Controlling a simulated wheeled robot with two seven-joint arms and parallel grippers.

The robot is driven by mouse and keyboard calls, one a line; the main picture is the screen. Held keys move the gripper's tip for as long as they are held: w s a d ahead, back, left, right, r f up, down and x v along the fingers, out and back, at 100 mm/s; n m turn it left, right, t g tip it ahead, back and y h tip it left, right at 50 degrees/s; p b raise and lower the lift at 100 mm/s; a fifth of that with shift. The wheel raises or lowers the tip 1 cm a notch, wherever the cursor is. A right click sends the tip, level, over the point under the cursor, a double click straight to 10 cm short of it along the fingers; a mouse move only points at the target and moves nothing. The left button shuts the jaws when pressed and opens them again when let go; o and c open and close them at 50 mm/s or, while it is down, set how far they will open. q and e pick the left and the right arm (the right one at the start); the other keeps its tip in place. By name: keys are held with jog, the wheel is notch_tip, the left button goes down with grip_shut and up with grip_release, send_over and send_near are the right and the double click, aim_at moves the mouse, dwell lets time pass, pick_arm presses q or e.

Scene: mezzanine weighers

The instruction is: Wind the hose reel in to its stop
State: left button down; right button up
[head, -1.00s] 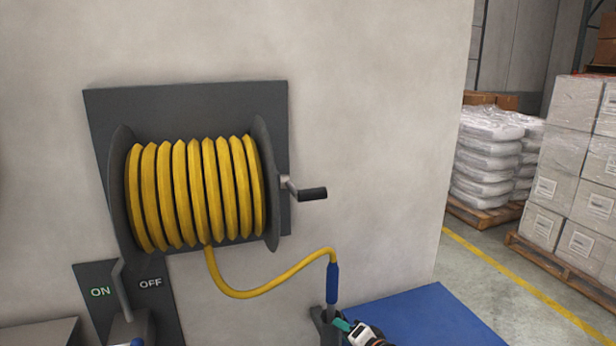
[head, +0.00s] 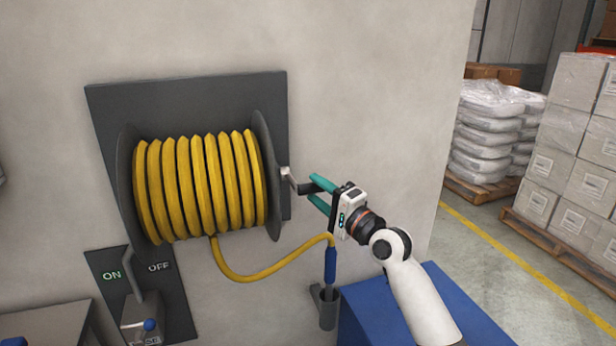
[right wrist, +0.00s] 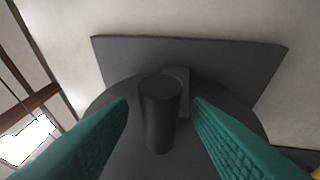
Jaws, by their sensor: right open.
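The hose reel (head: 262,150) is mounted on a dark wall plate (head: 110,105), with yellow hose (head: 200,188) wound on its drum. A loop of hose hangs from the drum and runs right to a blue nozzle (head: 330,268) in a grey holder (head: 327,308). The crank (head: 288,180) sticks out on the reel's right side. My right gripper (head: 312,190) is open at the crank's handle. In the right wrist view, the dark handle (right wrist: 160,115) stands between the two green fingers (right wrist: 160,135), with gaps on both sides. My left gripper is not in view.
A lever switch (head: 135,280) marked ON and OFF is on the wall below the reel. A blue-topped surface (head: 440,310) is below my right arm. Pallets of white sacks (head: 490,135) and wrapped boxes (head: 570,150) stand at the right, beyond a yellow floor line.

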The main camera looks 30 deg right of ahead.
aim_at(308, 184)
jog(key=shift+p+x, duration=0.35)
jog(key=shift+x, duration=1.5)
jog(key=shift+f, duration=0.1)
grip_shut()
